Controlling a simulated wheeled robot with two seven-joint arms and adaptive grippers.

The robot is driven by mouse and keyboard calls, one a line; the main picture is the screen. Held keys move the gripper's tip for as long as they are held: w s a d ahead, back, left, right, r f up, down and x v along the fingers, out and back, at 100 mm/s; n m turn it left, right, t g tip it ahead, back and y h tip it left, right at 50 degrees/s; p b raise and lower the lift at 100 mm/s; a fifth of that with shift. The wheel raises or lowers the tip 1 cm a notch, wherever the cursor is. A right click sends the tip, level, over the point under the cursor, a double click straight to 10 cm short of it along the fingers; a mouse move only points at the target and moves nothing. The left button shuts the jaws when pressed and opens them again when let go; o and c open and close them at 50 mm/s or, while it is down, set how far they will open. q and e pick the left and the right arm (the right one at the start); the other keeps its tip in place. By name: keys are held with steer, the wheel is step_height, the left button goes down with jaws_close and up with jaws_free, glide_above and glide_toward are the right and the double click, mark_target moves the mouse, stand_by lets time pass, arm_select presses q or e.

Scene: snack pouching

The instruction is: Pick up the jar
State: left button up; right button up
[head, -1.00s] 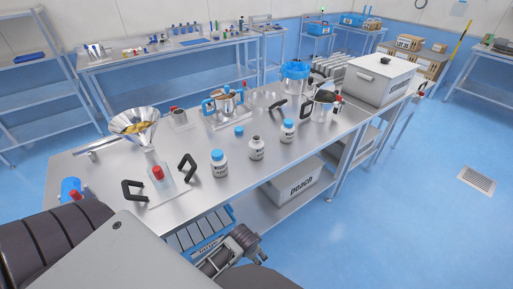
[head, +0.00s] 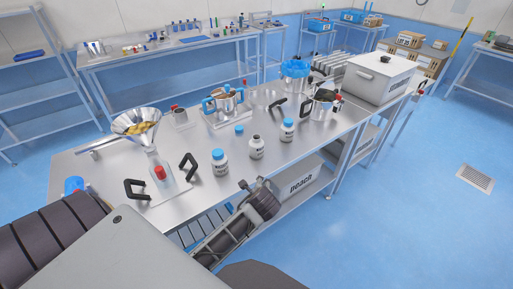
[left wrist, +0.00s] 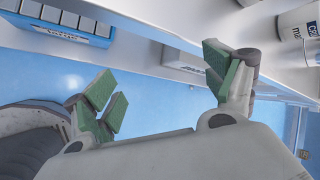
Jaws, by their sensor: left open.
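Three small white jars with printed labels stand upright on the steel table. The left jar (head: 220,164) and the right jar (head: 287,132) have blue caps, and the middle jar (head: 257,150) has a dark top. A loose blue cap (head: 239,130) lies behind them. My left gripper (head: 257,184) is open and empty, just off the table's front edge, in front of and below the jars. In the left wrist view its green-padded fingers (left wrist: 165,90) are spread wide, and part of a white labelled jar (left wrist: 299,22) shows at the upper right. My right gripper is not in view.
A funnel (head: 136,124) with yellowish contents stands at the table's left, with black-handled items near it. A blue rack (left wrist: 70,20) and a white box labelled "peach" (head: 298,186) sit below the tabletop.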

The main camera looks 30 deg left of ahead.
mark_target(258, 149)
arm_select(q)
steer(key=w+a+r+m+t+y, duration=0.1)
steer(key=w+r+m, duration=0.2)
steer(key=w+a+r+m+t+y, duration=0.1)
steer(key=w+r+m, duration=0.1)
steer(key=w+m, duration=0.1)
steer(key=w+a+r+m+y, duration=0.1)
steer(key=w+r+m+y, duration=0.1)
steer(key=w+r+m, duration=0.1)
steer(key=shift+r+m+t, duration=0.35)
steer(key=shift+m+t, duration=0.05)
steer(key=shift+m, duration=0.1)
steer(key=shift+w+r+m+y, duration=0.3)
steer(key=shift+r+m, duration=0.2)
steer(key=shift+m, duration=0.1)
steer(key=shift+x, duration=4.35)
steer(key=shift+w, duration=0.1)
steer(key=shift+p+x, duration=0.3)
steer(key=shift+x, duration=2.2)
steer(key=c, duration=1.3)
